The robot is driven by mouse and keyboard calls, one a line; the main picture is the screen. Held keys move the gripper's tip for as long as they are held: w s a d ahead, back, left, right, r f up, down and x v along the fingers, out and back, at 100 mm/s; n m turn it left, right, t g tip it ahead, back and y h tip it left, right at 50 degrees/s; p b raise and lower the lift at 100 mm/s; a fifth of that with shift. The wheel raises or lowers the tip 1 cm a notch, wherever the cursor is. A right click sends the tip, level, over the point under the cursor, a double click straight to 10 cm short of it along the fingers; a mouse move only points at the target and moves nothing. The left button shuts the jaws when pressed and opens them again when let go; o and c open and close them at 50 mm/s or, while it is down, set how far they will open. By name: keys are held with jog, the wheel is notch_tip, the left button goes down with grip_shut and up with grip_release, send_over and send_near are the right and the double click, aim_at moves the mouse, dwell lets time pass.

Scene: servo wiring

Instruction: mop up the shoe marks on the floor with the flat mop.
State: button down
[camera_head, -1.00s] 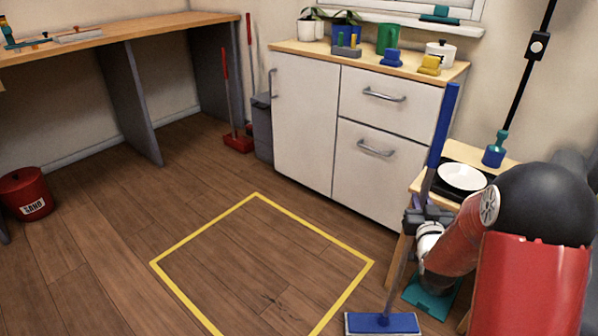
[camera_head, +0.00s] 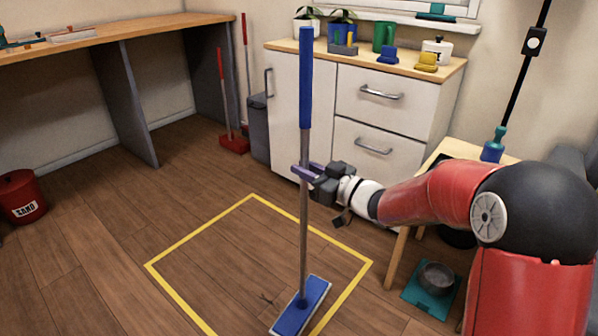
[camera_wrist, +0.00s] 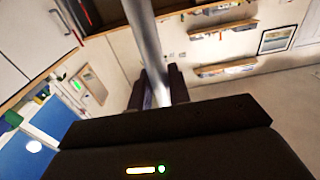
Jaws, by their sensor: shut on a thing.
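The flat mop has a blue grip (camera_head: 305,80), a grey pole (camera_head: 304,235) and a blue head (camera_head: 301,306). It stands nearly upright, with its head over the front right side of the yellow floor outline (camera_head: 205,224). My gripper (camera_head: 305,173) is shut around the pole, about midway up the mop. The wrist view also shows the pole (camera_wrist: 146,45) between my fingers (camera_wrist: 160,88). Small dark shoe marks (camera_head: 266,299) show on the floor inside the outline, just left of the mop head. The head may hide part of them.
A white cabinet (camera_head: 300,125) stands behind the outline. A small wooden table (camera_head: 455,150) is at the right, with a teal mat (camera_head: 418,295) and grey bowl (camera_head: 437,278) below it. A red bucket (camera_head: 22,197) is at the left. The floor inside the outline is mostly clear.

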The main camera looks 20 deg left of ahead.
jog(key=shift+n+g+y, duration=0.3)
jog(key=shift+n+g, duration=0.1)
jog(key=shift+g, duration=0.1)
jog(key=f+b, duration=0.1)
jog(key=a+f+b, duration=0.1)
jog(key=f, duration=0.1)
jog(key=s+f+b, duration=0.1)
jog(key=b, duration=0.1)
jog(key=shift+a+f, duration=0.15)
jog(key=shift+f, duration=0.1)
